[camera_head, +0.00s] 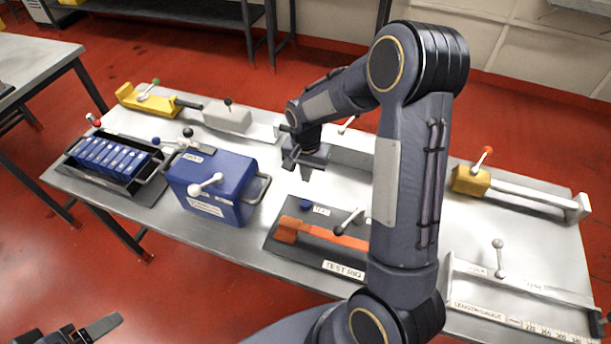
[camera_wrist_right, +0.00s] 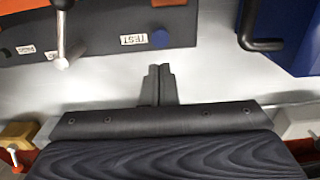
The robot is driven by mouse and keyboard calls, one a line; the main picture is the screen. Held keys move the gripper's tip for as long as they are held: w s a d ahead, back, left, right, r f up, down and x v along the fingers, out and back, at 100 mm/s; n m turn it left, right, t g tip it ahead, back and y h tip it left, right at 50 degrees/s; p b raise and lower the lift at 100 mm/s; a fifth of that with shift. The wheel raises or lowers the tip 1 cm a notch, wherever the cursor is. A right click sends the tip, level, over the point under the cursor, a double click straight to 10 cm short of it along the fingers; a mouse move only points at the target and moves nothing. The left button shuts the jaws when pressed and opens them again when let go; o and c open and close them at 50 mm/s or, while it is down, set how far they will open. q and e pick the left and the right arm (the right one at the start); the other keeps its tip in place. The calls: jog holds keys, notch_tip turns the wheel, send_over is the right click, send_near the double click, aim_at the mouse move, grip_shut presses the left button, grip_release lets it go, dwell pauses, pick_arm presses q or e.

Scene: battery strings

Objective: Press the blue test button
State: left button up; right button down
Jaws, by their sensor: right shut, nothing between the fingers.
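The blue test button (camera_head: 306,205) sits on the dark test rig board (camera_head: 283,247), beside a small white label. In the right wrist view the button (camera_wrist_right: 159,39) is round and next to the TEST label (camera_wrist_right: 134,40). My right gripper (camera_head: 305,172) is shut and empty, pointing down over the table behind the button. In the right wrist view its closed fingertips (camera_wrist_right: 158,68) are just short of the button in the picture, apart from it. Dark parts of my left gripper (camera_head: 88,329) show at the bottom left, far from the rig; its jaws are unclear.
An orange bar (camera_head: 320,236) lies on the rig, with a silver-knobbed lever (camera_head: 349,221) near it. A blue box (camera_head: 215,186) with handles stands left of the rig. A tray of blue cells (camera_head: 108,160) is further left. Yellow fixtures and a length gauge surround the rig.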

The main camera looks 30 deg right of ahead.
aim_at(306, 202)
pick_arm(q)
notch_tip(306, 202, down, 7)
jog(key=b, duration=0.5)
jog(key=shift+b, duration=0.3)
pick_arm(e)
notch_tip(306, 202, down, 11)
jog(key=shift+r, duration=0.2)
pick_arm(q)
jog(key=shift+r, duration=0.1)
notch_tip(306, 202, down, 2)
jog(key=shift+f+b, duration=0.25)
jog(key=shift+b, duration=1)
pick_arm(e)
jog(key=shift+f, duration=0.95)
pick_arm(q)
jog(key=shift+f, duration=0.15)
pick_arm(e)
jog(key=shift+f, duration=0.15)
jog(key=shift+d+r+p, duration=0.1)
jog(key=shift+r+p, duration=0.3)
jog(key=shift+r, duration=0.2)
notch_tip(306, 202, up, 7)
jog(key=p, duration=0.5)
jog(key=shift+s, duration=0.1)
pick_arm(q)
notch_tip(306, 202, up, 7)
jog(key=a, duration=0.2)
jog(key=shift+p, duration=0.4)
pick_arm(e)
jog(key=shift+r, duration=0.6)
